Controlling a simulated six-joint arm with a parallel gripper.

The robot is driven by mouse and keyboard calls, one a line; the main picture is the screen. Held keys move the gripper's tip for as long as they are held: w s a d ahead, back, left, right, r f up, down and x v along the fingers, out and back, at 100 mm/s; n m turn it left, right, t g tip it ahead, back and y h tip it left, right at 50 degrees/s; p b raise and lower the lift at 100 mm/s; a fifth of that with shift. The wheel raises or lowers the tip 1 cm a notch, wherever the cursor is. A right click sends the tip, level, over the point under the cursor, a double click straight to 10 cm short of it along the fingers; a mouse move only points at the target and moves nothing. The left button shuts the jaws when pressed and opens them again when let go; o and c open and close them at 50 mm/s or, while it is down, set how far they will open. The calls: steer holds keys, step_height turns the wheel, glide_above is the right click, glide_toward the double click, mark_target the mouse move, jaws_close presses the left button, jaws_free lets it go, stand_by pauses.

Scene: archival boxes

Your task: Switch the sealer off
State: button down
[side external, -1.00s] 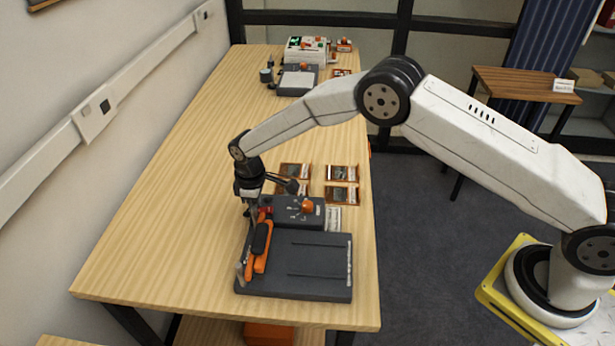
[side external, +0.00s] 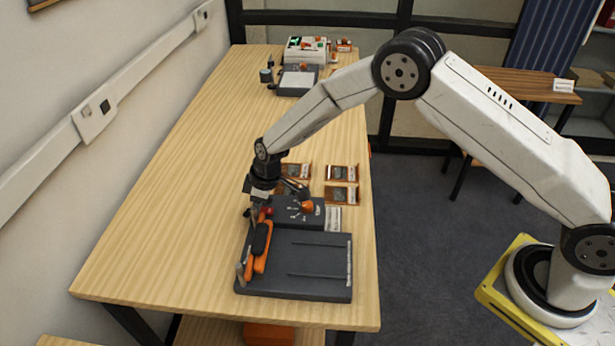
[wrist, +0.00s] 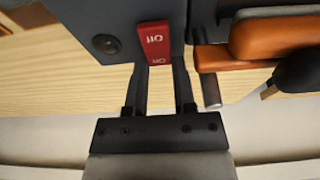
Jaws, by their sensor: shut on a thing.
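The sealer (side external: 315,268) is a dark grey unit with a flat plate, an orange and black lever arm (side external: 260,248) and a raised rear housing with an orange knob (side external: 307,207). Its red switch (wrist: 154,42) shows in the wrist view, marked "Off" and "On" in lettering that appears upside down. My gripper (wrist: 160,68) has its two fingers at the switch's lower end and is shut on it. In the side view my gripper (side external: 258,208) is at the housing's left rear corner, where it hides most of the switch.
Several small framed packets (side external: 341,173) lie behind the sealer. The orange lever (wrist: 285,37) is close to the right of my fingers in the wrist view. Other devices (side external: 298,80) stand at the table's far end. The middle of the wooden table (side external: 190,170) is clear.

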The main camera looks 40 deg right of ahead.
mark_target(273, 211)
steer(key=shift+s+r+t+y, duration=0.15)
steer(key=shift+t+y, duration=0.45)
steer(key=shift+t, duration=0.1)
stand_by(0.4)
steer(key=c, duration=0.7)
jaws_free()
steer(key=shift+d+r, duration=0.1)
steer(key=shift+v, duration=3.55)
steer(key=shift+r, duration=0.25)
